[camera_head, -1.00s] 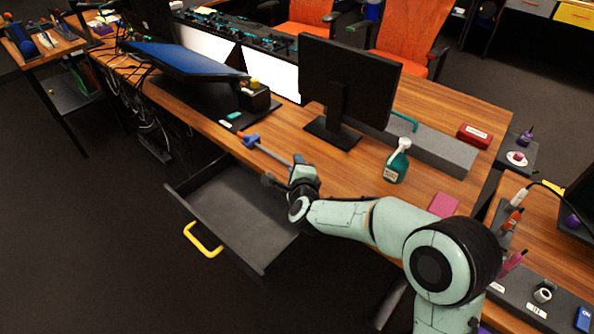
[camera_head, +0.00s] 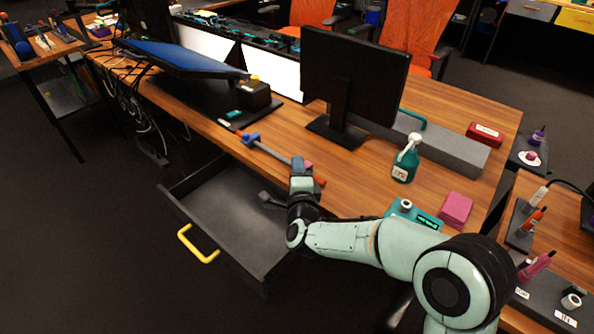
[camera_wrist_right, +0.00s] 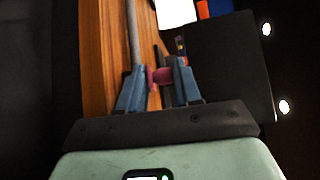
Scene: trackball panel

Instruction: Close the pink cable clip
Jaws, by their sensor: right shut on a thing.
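The pink cable clip (camera_wrist_right: 160,75) shows between the blue fingers of my right gripper (camera_wrist_right: 157,85) in the right wrist view. The fingers are shut on it, and they cover part of it. In the head view my right gripper (camera_head: 302,165) is at the desk's front edge, above the open drawer, with a bit of the pink clip (camera_head: 309,166) showing beside it. A grey rod or cable (camera_head: 274,153) runs along the edge to the clip. I cannot tell whether the clip's own jaw is open or closed. My left gripper is in neither view.
A blue clip (camera_head: 250,138) sits farther left on the edge. The open drawer (camera_head: 225,205) juts out below. A monitor (camera_head: 352,85), a teal spray bottle (camera_head: 405,160), a teal device (camera_head: 412,213) and a pink pad (camera_head: 456,208) stand around. The desk between gripper and bottle is mostly clear.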

